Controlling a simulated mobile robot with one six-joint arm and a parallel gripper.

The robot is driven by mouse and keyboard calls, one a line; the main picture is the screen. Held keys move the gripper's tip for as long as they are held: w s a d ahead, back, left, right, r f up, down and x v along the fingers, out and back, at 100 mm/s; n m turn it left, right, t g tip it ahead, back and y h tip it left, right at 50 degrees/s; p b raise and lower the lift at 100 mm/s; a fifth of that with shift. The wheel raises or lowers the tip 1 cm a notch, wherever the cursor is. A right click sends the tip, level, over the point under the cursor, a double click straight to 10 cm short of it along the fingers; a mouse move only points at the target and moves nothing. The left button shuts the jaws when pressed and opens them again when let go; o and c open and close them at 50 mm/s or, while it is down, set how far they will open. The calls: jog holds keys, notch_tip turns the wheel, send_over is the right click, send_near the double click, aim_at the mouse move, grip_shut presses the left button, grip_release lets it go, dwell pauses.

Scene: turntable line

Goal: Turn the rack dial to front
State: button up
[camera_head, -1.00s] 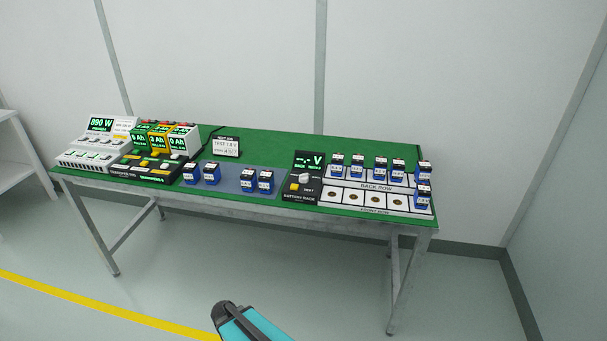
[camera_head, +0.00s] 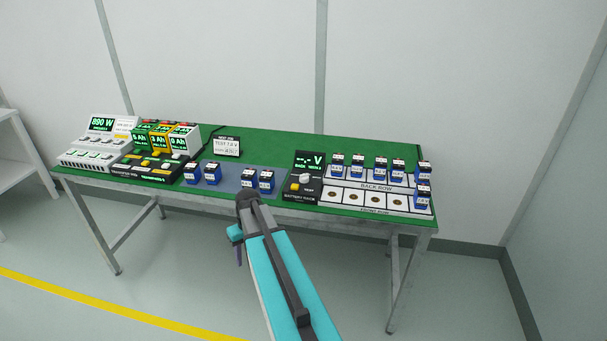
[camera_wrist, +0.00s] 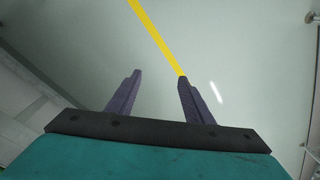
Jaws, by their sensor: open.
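The rack dial (camera_head: 305,178) is a pale round knob on the dark battery rack panel (camera_head: 301,198), right of the table's middle. Above it a small green display (camera_head: 309,160) shows "-.- V" with a small word that looks like "BACK". A yellow button (camera_head: 294,187) lies just left of and below the dial. My teal arm reaches up from the bottom of the head view, its end near the table's front edge, left of and below the dial. In the wrist view my gripper (camera_wrist: 160,75) has two dark fingers spread apart with only floor between them. It is empty.
The back row (camera_head: 376,186) of the rack holds several blue batteries; the front row (camera_head: 375,200) has bare round sockets, with one battery at its right end. Several batteries stand on a grey-blue mat (camera_head: 225,186). Meters and a transfer box (camera_head: 149,167) stand at left.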

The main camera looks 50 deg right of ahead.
jog(key=w+d+r+t, duration=0.1)
jog(key=w+d+r, duration=0.2)
jog(key=d+r, duration=0.55)
jog(key=m+t+h, duration=0.1)
jog(key=t+h, duration=0.1)
jog(key=t, duration=0.1)
send_near(305, 175)
jog(key=w+d+v, duration=0.1)
jog(key=v, duration=0.4)
jog(key=shift+s+a+r+p, duration=0.2)
jog(key=shift+a+r+p, duration=0.15)
jog(key=shift+a, duration=0.3)
jog(key=shift+f, duration=0.1)
jog(key=shift+s+p+x, duration=0.15)
jog(key=shift+p+x, duration=0.45)
jog(key=shift+x, duration=2.8)
jog(key=shift+s+p+x, duration=0.15)
jog(key=shift+p+x, duration=0.45)
jog(key=shift+x, duration=2.85)
jog(key=shift+d, duration=0.1)
